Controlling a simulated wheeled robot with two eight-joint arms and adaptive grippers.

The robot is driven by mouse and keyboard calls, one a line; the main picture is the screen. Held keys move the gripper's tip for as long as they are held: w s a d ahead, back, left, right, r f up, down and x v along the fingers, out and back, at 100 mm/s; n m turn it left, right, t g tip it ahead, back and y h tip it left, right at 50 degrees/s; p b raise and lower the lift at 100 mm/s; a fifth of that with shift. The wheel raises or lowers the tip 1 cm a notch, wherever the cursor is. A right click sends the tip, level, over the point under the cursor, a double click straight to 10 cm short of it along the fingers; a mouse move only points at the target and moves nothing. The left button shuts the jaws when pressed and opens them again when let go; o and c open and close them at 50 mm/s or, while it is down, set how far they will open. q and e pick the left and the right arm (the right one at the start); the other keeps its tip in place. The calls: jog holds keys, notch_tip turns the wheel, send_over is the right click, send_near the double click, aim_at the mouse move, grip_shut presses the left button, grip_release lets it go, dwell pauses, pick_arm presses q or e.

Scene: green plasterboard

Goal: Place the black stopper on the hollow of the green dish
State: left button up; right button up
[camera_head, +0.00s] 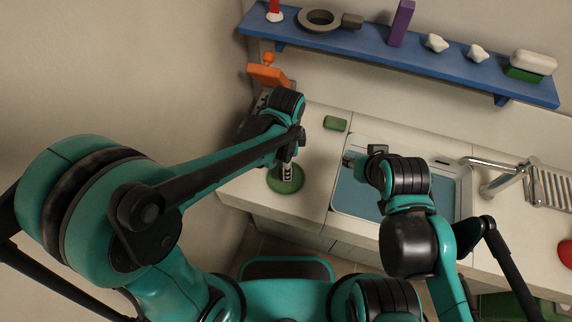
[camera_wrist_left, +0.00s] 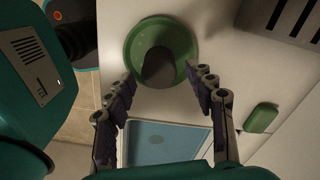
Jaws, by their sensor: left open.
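The round green dish (camera_head: 286,180) is on the pale counter left of the sink, below my left gripper (camera_head: 286,168). In the left wrist view the green dish (camera_wrist_left: 188,45) shows with the dark stopper (camera_wrist_left: 160,68) over its middle. The stopper appears to stand in the dish's hollow, though its base is not clearly visible. My left gripper (camera_wrist_left: 160,78) is open, its fingers apart on either side of the stopper's near end and not closed on it. My right gripper (camera_head: 354,160) is over the sink; its finger state is unclear.
A sink (camera_head: 345,201) with a tap (camera_head: 495,185) lies right of the dish. A small green block (camera_head: 335,123) is behind it. A blue shelf (camera_head: 420,66) holding several objects runs along the wall. An orange object (camera_head: 268,74) stands at the back left.

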pick_arm(q)
notch_tip(320, 180, up, 10)
jog(key=p, duration=0.2)
jog(key=shift+f+p, duration=0.25)
jog(key=shift+p, duration=0.05)
jog(key=s+a+r+n+t, duration=0.2)
jog(key=a+n+t, duration=0.1)
jog(key=a+n, duration=0.5)
jog(key=s+a+r+n+t, duration=0.2)
jog(key=s+a+n+t, duration=0.1)
jog(key=a+n, duration=0.6)
jog(key=shift+s+a+r+t, duration=0.15)
jog(key=shift+a+t, duration=0.3)
jog(key=shift+t, duration=0.15)
